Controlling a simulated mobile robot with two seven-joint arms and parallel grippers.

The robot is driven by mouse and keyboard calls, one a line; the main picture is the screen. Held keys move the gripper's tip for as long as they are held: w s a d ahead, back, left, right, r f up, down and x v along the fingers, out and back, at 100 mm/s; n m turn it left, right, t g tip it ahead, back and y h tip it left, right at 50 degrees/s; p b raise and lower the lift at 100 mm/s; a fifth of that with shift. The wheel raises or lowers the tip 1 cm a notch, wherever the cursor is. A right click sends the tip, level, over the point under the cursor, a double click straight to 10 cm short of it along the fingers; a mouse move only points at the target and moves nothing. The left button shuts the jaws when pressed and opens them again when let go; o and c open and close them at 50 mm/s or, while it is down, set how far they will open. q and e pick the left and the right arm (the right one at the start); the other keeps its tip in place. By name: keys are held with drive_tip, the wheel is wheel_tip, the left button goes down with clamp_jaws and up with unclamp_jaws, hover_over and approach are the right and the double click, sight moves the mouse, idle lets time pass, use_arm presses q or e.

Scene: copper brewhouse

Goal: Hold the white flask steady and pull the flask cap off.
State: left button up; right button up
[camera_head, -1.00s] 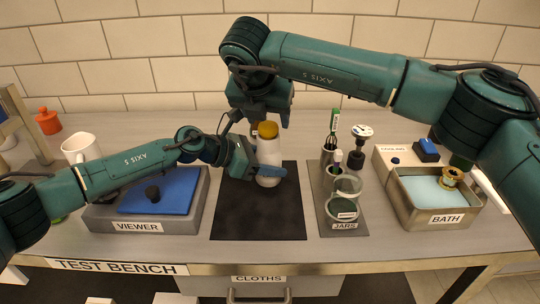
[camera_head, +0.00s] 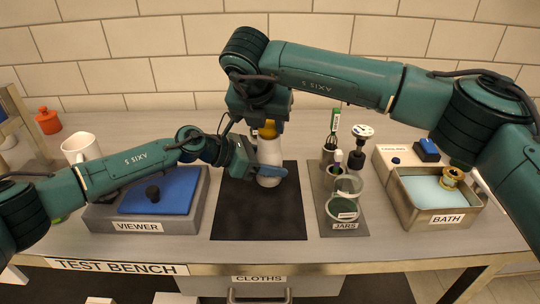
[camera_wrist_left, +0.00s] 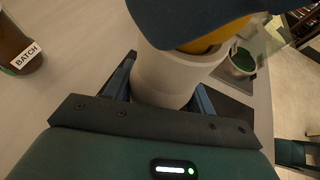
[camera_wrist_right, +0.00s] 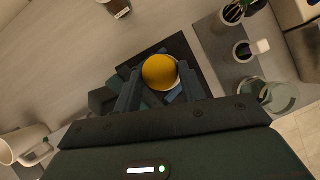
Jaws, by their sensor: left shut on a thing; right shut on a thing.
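The white flask (camera_head: 269,152) stands upright on the black mat (camera_head: 258,215). My left gripper (camera_head: 269,173) is shut on its body from the left; the white body also shows between the jaws in the left wrist view (camera_wrist_left: 165,82). The yellow flask cap (camera_head: 267,131) is on top of the flask, partly hidden by my right gripper (camera_head: 264,122). The right gripper comes from above and is shut on the cap. The cap's round top (camera_wrist_right: 160,71) shows between the fingers in the right wrist view. I see no clear gap between cap and flask.
The viewer (camera_head: 108,212) with a blue top stands left of the mat. Jars and tools stand on the jars mat (camera_head: 343,222) to the right, with the metal bath (camera_head: 437,217) beyond. A white mug (camera_head: 82,148) stands at the back left. The mat's front is clear.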

drive_tip(key=shift+r, duration=0.1)
drive_tip(key=shift+c, duration=0.5)
drive_tip(key=shift+r, duration=0.75)
drive_tip(key=shift+r, duration=2.2)
use_arm(q)
drive_tip(key=o, duration=1.2)
drive_tip(key=shift+c, duration=0.2)
drive_tip(key=shift+a, duration=0.1)
drive_tip(key=v, duration=1.2)
